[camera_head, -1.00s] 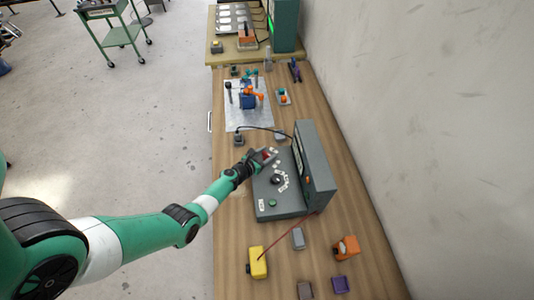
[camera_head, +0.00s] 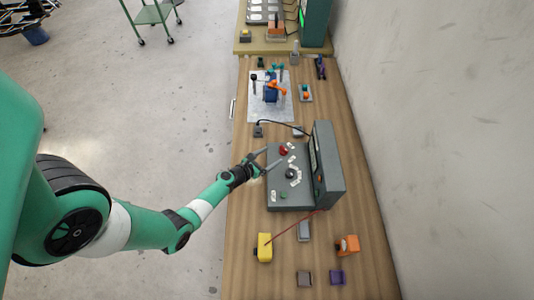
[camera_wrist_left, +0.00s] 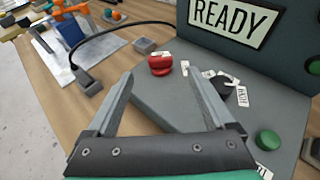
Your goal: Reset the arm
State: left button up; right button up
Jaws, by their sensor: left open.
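My left gripper (camera_head: 270,158) is open and empty at the left edge of a grey control console (camera_head: 280,205). Its two fingers (camera_wrist_left: 160,100) spread apart in the left wrist view, with no object between them. A red button (camera_head: 283,151) lies just beyond the fingertips; it also shows in the left wrist view (camera_wrist_left: 160,65), apart from the fingers. The console has a black knob (camera_head: 290,173), a green button (camera_head: 284,195) and a screen reading READY (camera_wrist_left: 233,20). A small orange and blue robot arm (camera_head: 271,92) stands on a pale mat (camera_head: 257,113). My right gripper is out of view.
A black cable (camera_head: 285,124) runs from a small grey box (camera_head: 258,132) to the console. A yellow box (camera_head: 264,248) with a red lead, an orange device (camera_head: 347,244) and small bins stand nearer. A wall bounds the right side.

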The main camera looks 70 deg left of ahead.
pick_arm(q)
jog(key=shift+v, duration=0.9)
jog(key=shift+d, duration=0.1)
